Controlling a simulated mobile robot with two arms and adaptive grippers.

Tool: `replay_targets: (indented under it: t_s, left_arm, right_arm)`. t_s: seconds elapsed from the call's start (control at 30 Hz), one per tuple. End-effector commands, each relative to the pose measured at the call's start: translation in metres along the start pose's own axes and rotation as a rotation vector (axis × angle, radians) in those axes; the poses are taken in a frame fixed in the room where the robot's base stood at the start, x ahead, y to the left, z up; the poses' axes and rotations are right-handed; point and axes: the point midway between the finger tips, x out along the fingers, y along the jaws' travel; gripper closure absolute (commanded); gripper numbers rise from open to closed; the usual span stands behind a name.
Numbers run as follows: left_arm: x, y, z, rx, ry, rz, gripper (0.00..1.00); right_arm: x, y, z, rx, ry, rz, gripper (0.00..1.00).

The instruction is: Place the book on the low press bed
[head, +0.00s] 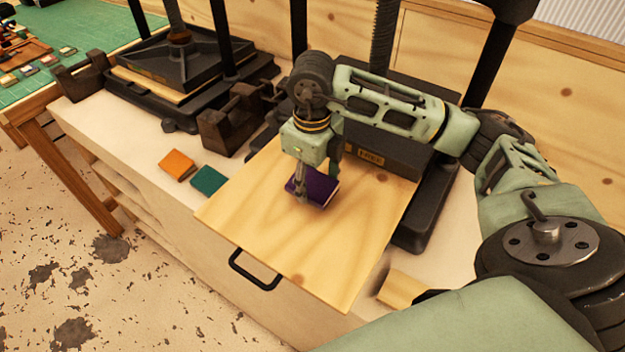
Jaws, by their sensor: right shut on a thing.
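A purple book (320,189) is at my right gripper (314,179), over the middle of a light wooden board with a black handle. This board (345,250) juts forward from the right-hand press and looks like its bed. My right gripper points down and is shut on the book, with one finger in front of it. I cannot tell whether the book touches the board. My left gripper is not in view.
An orange book (177,165) and a teal book (208,180) lie on the bench left of the board. Dark blocks (225,128) stand behind them. Another black press (175,70) is at the back left, and a green cutting mat (85,35) beyond it.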

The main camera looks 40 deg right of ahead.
Motion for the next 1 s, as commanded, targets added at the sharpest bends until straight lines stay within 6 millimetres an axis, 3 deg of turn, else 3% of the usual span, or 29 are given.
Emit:
replay_targets:
  t_s: [0.17, 0.53, 0.57, 0.6, 0.77, 1.0]
  left_arm:
    - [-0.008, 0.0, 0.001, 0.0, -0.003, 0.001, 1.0]
    - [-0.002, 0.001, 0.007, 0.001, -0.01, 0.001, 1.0]
    - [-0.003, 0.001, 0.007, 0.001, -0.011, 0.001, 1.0]
    - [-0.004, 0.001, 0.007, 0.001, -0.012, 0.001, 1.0]
    - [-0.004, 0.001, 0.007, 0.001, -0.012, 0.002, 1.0]
    - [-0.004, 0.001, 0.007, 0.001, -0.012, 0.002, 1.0]
  right_arm:
    - [0.016, 0.0, 0.0, 0.001, 0.0, 0.0, 0.75]
    - [0.022, 0.0, 0.0, 0.0, -0.001, 0.0, 0.75]
    - [0.021, 0.0, 0.0, 0.0, -0.001, 0.0, 0.46]
    - [0.02, 0.0, 0.0, 0.0, -0.001, 0.0, 0.42]
    - [0.02, 0.0, 0.0, 0.0, -0.001, 0.0, 0.29]
    - [0.02, 0.0, 0.0, 0.0, -0.001, 0.0, 0.29]
